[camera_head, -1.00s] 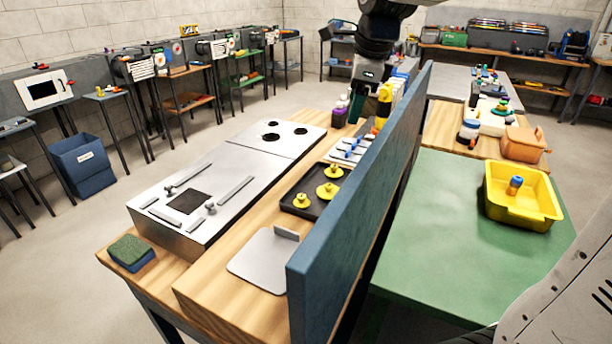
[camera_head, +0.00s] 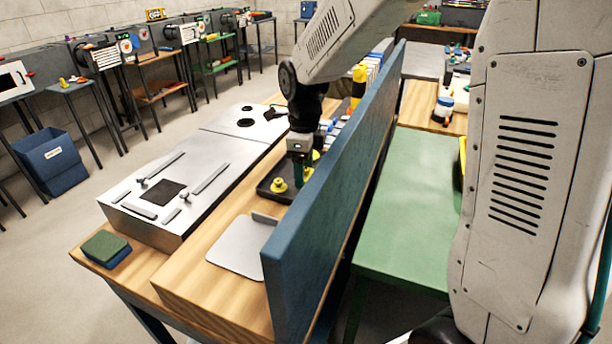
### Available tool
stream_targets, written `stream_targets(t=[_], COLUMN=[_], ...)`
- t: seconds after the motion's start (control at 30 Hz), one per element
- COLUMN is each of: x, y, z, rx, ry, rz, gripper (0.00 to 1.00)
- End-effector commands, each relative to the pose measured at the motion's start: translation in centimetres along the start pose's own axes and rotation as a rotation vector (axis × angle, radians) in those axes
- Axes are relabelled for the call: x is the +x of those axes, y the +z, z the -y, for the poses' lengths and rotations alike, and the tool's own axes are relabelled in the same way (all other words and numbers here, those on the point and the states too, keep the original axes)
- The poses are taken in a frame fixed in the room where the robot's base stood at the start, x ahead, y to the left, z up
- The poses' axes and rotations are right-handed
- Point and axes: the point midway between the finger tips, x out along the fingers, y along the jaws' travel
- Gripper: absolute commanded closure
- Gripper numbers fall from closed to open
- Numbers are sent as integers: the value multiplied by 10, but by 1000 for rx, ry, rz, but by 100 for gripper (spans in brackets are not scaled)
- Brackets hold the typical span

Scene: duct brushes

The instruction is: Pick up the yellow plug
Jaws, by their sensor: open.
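Several yellow plugs stand in a black tray (camera_head: 265,190) on the wooden bench, beside the blue divider. The nearest yellow plug (camera_head: 279,186) shows clearly at the tray's left front. Another yellow plug (camera_head: 308,173) shows in part behind my gripper, and a bit of yellow shows farther back. My gripper (camera_head: 299,178) points down over the tray, just right of the nearest plug. It is open, with nothing seen held in it. The fingertips are small and dark, and I cannot tell whether they touch a plug.
The blue divider (camera_head: 335,190) stands close to the right of my gripper. A metal plate (camera_head: 237,246) lies in front of the tray, and a steel panel (camera_head: 160,190) with slots and handles lies left. A green-topped sponge (camera_head: 106,246) sits at the near left corner. The green table (camera_head: 415,220) is beyond the divider.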

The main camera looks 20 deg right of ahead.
Motion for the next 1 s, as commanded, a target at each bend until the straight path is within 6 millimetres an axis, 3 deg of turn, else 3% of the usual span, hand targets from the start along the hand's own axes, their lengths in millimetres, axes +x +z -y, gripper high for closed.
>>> stream_targets(t=[0.27, 0.4, 0.77, 0.87, 1.0], x=[4, 4, 2, -6, -32], y=[0, 0, 0, 0, 1], z=[0, 0, 0, 1, 1], rx=[0, 0, 0, 0, 0], ry=[-2, -2, -2, -3, -5], rz=[2, 2, 2, 2, 5], gripper=[35, 70, 71, 71, 71])
